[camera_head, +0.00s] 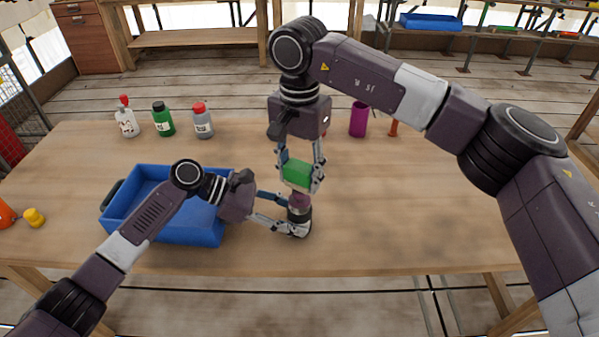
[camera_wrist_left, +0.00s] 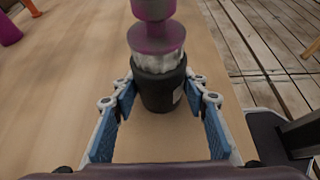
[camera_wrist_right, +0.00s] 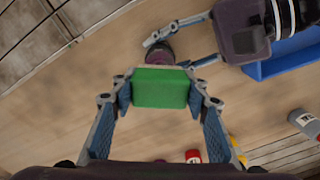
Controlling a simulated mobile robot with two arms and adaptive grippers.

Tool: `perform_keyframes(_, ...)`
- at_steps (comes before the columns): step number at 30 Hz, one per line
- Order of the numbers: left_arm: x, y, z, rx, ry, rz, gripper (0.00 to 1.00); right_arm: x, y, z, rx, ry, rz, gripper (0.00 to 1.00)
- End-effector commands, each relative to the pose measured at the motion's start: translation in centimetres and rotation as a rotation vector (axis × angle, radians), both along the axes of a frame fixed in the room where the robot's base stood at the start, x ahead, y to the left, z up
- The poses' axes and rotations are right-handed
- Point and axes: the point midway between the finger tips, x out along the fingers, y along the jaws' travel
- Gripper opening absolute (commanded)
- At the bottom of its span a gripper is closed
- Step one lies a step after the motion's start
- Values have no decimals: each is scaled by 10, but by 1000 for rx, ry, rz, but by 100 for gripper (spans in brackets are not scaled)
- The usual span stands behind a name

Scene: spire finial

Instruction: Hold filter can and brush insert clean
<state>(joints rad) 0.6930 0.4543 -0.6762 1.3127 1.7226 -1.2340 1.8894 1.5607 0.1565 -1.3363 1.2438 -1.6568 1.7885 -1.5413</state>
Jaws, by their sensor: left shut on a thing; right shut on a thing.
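The black filter can (camera_wrist_left: 160,90) stands upright on the table; it also shows in the head view (camera_head: 299,216). My left gripper (camera_head: 287,214) is shut around it from the left. My right gripper (camera_head: 300,172), directly above, is shut on the green block of the brush (camera_head: 297,173), which also shows in the right wrist view (camera_wrist_right: 160,87). A purple disc and stem of the brush (camera_wrist_left: 157,36) point down over the can. Whitish material, perhaps bristles, shows between disc and can. How deep the brush reaches inside is hidden.
A blue bin (camera_head: 150,172) stands left of the can, behind my left arm. Several bottles, including a green one (camera_head: 163,119), and a purple cup (camera_head: 358,119) stand along the back. A yellow object (camera_head: 34,217) lies at the far left. The table's right side is clear.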

Motion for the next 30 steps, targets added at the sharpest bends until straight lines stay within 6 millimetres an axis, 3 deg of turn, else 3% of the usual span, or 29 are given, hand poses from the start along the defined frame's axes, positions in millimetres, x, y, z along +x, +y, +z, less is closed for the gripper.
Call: perform_keyframes(30,-1,0,-1,1,2,-1,27,2,0,-10,0,0,-1,23)
